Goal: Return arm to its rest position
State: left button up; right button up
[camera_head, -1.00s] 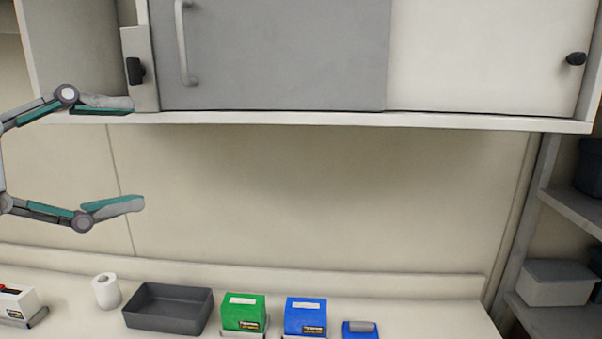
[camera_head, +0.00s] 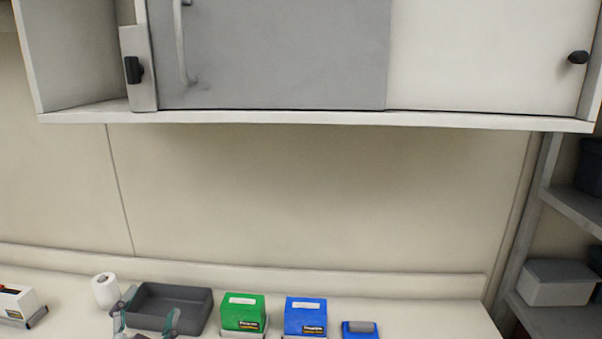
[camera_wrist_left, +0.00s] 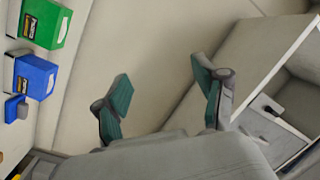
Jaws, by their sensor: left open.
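My left gripper (camera_head: 146,318) is low at the bottom edge of the head view, in front of the dark grey tray. Its two fingers stand apart with nothing between them. In the left wrist view the gripper (camera_wrist_left: 160,95) also shows open and empty, with teal finger pads facing the plain wall. Most of the left arm is out of the head view. My right gripper is in neither view.
A dark grey tray (camera_head: 190,294), a white roll (camera_head: 105,290), a green box (camera_head: 243,314), a blue box (camera_head: 305,318) and a small blue device (camera_head: 360,328) stand on the counter (camera_head: 440,315). A wall cabinet (camera_head: 270,55) hangs above. Shelves (camera_head: 570,205) stand at right.

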pick_arm(q)
jog(key=s+f+n+g, duration=0.2)
jog(key=s+f+g, duration=0.2)
jog(key=f, duration=0.5)
jog(key=s+f+n+g, duration=0.2)
jog(key=s+f+g, duration=0.25)
jog(key=f, duration=0.45)
jog(key=s+d+f+n+g+h, duration=0.1)
jog(key=s+d+f+g, duration=0.15)
jog(key=s+f, duration=0.35)
jog(key=s+d+f+g+h, duration=0.1)
jog(key=s+f+g, duration=0.25)
jog(key=s, duration=0.35)
jog(key=s+f+g+b, duration=0.1)
jog(key=s+f, duration=0.1)
jog(key=f, duration=1.4)
jog(key=s+f+g+b, duration=0.1)
jog(key=s+f+b, duration=0.1)
jog(key=f, duration=1.3)
jog(key=s+a+f+b, duration=0.1)
jog(key=s+a+f, duration=0.1)
jog(key=s+f, duration=1.3)
jog(key=shift+s+a+f+g, duration=0.15)
jog(key=shift+f+g, duration=0.2)
jog(key=shift+f, duration=0.45)
